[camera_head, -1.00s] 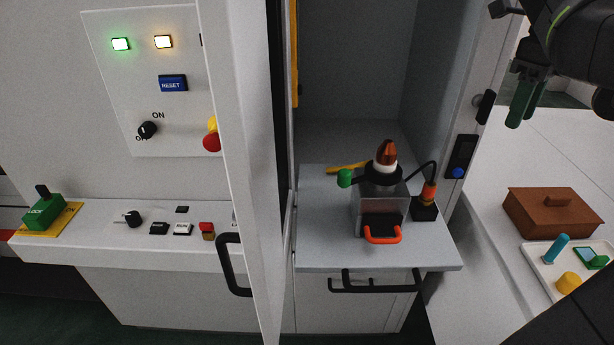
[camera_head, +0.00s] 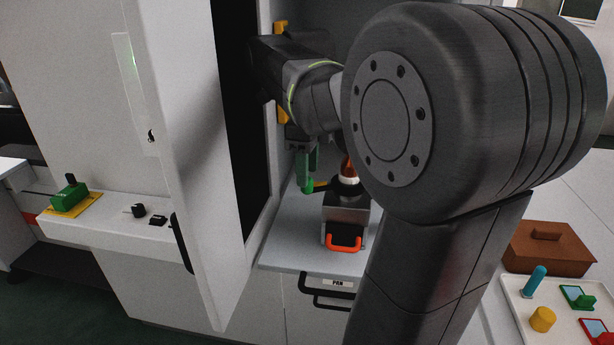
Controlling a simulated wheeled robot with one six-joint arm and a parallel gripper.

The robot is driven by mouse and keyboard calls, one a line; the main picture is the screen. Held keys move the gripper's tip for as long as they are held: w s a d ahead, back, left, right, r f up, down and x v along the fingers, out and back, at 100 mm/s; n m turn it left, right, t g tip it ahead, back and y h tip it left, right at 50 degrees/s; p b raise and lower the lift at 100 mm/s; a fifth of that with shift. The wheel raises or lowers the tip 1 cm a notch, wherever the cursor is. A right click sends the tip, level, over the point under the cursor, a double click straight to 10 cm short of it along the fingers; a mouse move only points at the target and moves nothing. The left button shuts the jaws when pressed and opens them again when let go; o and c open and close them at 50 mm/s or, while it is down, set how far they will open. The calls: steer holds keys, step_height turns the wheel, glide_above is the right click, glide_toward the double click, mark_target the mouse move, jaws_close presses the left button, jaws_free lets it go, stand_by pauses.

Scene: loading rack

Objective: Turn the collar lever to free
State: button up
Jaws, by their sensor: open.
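The metal block (camera_head: 345,208) stands on the grey shelf, with an orange handle (camera_head: 343,243) at its front. A black collar (camera_head: 348,186) sits on top, below a white ring and a copper-coloured tip that my arm partly covers. The collar lever's green knob (camera_head: 307,187) points left from the collar. My gripper (camera_head: 308,163), with green fingers, points down right at the knob. It is open. The fingers overlap the knob in this view, so I cannot tell whether they touch it or stand around it.
The open cabinet door (camera_head: 190,150) stands left of the shelf (camera_head: 290,240). A yellow upright part (camera_head: 281,100) is behind my wrist. A brown box (camera_head: 548,247) and a white tray (camera_head: 515,300) with small parts are at right. My arm hides the cabinet's right side.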

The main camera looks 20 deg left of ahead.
steer(key=shift+f, duration=1.1)
jaws_close()
